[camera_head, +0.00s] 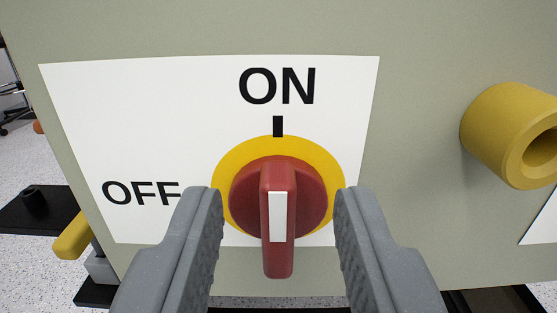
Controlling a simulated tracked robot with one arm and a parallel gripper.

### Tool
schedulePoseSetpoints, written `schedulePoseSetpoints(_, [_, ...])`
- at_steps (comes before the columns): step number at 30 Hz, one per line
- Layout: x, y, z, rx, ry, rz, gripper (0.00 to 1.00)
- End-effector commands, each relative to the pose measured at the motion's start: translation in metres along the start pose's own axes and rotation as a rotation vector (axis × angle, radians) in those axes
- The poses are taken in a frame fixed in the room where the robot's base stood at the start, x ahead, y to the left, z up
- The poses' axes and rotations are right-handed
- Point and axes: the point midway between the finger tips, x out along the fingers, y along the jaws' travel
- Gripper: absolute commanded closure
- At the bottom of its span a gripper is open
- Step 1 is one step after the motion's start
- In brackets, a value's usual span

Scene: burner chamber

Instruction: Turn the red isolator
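The red isolator (310,195) is a round red knob with a raised handle bar on a yellow disc (240,158). A white stripe marks the bar, which stands upright, in line with the black tick under "ON". The white label plate (150,110) behind it reads "ON" at the top and "OFF" at the left. My gripper (280,208) is open, with one grey finger on each side of the knob. A gap shows between each finger and the red handle bar.
A yellow cylinder (490,135) with a hollow end sticks out of the grey-green panel (430,60) at the right. At the lower left, a yellow part (73,238) juts out beside the panel edge. Speckled floor shows beyond.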

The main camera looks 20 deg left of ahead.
Motion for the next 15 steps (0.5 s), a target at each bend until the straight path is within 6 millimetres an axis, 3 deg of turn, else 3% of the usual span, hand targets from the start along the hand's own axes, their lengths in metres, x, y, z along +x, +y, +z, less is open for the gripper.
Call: schedulePoseSetpoints(15, [0.0118, -0.0004, 0.0005, 0.0, -0.002, 0.0, 0.66])
